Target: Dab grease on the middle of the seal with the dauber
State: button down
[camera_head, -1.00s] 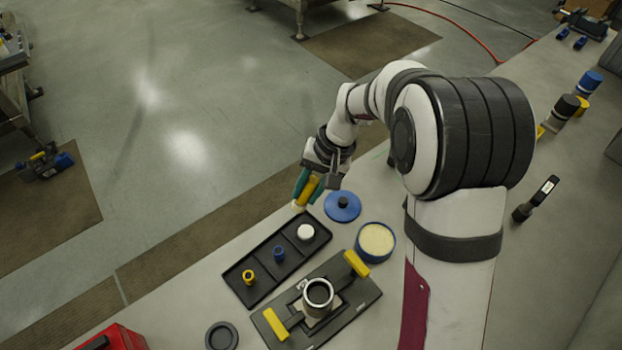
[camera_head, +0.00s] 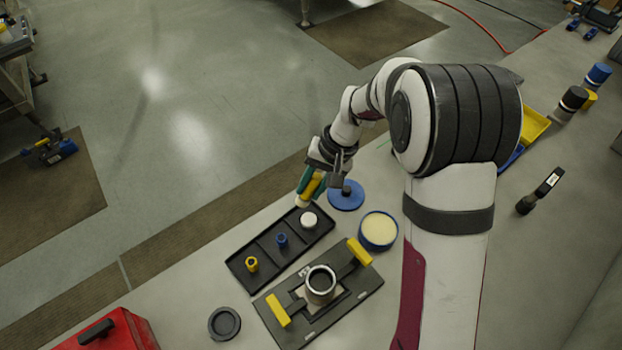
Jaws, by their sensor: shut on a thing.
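My gripper (camera_head: 308,184) is shut on the dauber (camera_head: 312,187), which has a yellow handle. The dauber points down with its pale tip above the far end of the black tray. An open blue tub of cream-coloured grease (camera_head: 378,229) stands to the right of that tray, apart from the dauber. A grey metal cylinder with a dark opening (camera_head: 320,285) stands upright on the dark plate (camera_head: 343,309). I cannot tell for sure whether the seal is the dark ring at the cylinder's top or the black ring-shaped disc (camera_head: 224,323) on the bench.
The black tray (camera_head: 264,246) holds a yellow piece (camera_head: 251,264), a blue piece (camera_head: 282,240) and a white round piece (camera_head: 309,219). Yellow-handled clamps (camera_head: 359,252) flank the cylinder. A blue lid (camera_head: 346,196) lies behind the tub. A red box (camera_head: 107,332) stands front left.

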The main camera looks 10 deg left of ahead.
notch_tip(320, 180, down, 4)
jog(key=shift+f, duration=0.15)
jog(key=shift+s+d+f, duration=0.15)
jog(key=shift+s+d, duration=0.45)
jog(key=shift+d, duration=0.1)
jog(key=shift+s+d+f, duration=0.1)
jog(key=shift+s+d, duration=0.45)
jog(key=shift+d, duration=0.15)
jog(key=shift+w+a+r, duration=0.1)
jog(key=shift+w+a, duration=1.1)
jog(key=shift+a, duration=0.3)
jog(key=shift+d+r, duration=0.1)
jog(key=shift+r, duration=3.95)
